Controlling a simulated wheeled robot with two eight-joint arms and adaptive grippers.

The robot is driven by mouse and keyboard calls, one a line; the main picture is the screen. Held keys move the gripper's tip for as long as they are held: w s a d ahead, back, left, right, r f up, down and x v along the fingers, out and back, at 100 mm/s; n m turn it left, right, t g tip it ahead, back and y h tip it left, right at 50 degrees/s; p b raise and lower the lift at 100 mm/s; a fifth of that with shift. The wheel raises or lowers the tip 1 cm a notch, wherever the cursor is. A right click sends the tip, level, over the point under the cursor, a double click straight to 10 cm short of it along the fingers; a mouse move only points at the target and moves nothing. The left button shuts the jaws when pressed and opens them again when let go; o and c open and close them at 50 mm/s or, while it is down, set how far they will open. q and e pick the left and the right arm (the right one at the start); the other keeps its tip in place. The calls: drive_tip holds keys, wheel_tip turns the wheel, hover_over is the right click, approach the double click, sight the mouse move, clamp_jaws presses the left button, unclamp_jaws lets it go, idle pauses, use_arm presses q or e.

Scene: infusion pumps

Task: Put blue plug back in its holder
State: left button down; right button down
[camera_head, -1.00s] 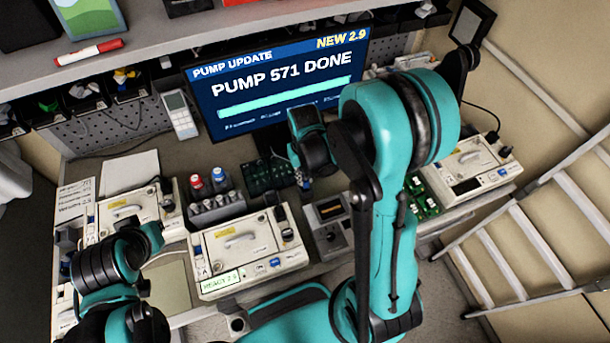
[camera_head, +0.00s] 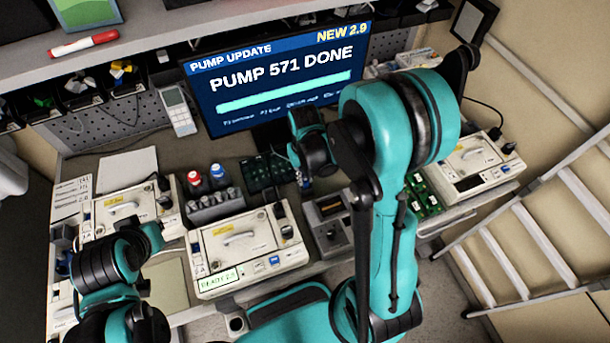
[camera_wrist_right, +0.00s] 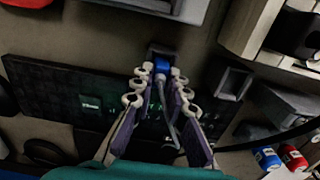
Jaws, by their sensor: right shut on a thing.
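The blue plug (camera_wrist_right: 162,66) is between the fingertips of my right gripper (camera_wrist_right: 160,80) in the right wrist view, and the gripper is shut on it. A pale cable runs down from the plug between the fingers. A dark square holder (camera_wrist_right: 161,49) is directly behind the plug; I cannot tell whether the plug is inside it. A second dark, square-mouthed holder (camera_wrist_right: 234,82) is to its right with nothing seen in it. In the head view my right gripper (camera_head: 303,181) shows small and partly hidden, below the monitor.
Pumps (camera_head: 243,241) stand along the bench, and the monitor (camera_head: 280,85) is behind. A ladder (camera_head: 540,235) leans at the right.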

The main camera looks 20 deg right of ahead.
drive_tip(key=c, duration=1.4)
unclamp_jaws()
wheel_tip(320, 180, up, 7)
drive_tip(key=p, duration=0.5)
drive_tip(key=shift+r, duration=0.1)
